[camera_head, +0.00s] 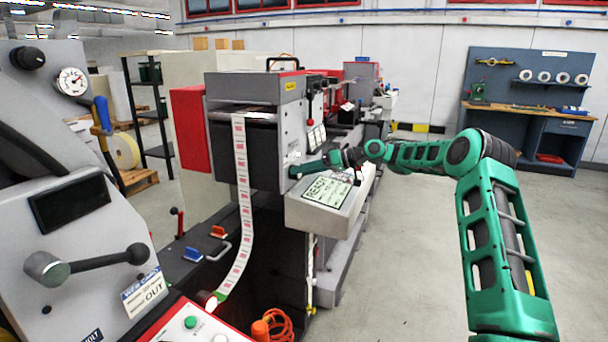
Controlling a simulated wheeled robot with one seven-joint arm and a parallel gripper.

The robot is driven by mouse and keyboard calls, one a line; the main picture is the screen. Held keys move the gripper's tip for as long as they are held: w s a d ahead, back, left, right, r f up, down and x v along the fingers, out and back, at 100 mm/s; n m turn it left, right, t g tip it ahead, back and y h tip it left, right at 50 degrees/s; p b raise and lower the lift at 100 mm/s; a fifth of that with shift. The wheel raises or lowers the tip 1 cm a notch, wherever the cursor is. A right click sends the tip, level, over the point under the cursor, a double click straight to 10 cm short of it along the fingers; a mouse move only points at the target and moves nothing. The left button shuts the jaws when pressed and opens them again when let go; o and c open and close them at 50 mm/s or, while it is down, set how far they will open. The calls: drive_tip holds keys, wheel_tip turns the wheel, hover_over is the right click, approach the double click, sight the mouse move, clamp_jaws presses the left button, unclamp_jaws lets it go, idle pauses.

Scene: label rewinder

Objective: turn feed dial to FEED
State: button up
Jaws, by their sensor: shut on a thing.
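The rewinder machine (292,125) stands at the centre, with a grey side panel facing right. My green gripper (298,171) reaches in from the right and is shut at this panel, on what appears to be the feed dial. The fingers hide most of the dial, so its pointer and the FEED mark cannot be read. A display (327,191) reading READY sits on the sloped console just below my gripper.
A printed label strip (241,190) hangs from the machine's front. A grey unit with a crank handle (95,262) stands at the near left. A blue workbench (540,125) stands at the back right. The floor (415,250) between the console and my arm is clear.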

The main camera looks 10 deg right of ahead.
drive_tip(key=shift+w, duration=0.1)
idle(0.3)
drive_tip(key=o, duration=1.1)
drive_tip(key=shift+c, duration=0.2)
drive_tip(key=v, duration=1)
drive_tip(key=shift+d, duration=0.4)
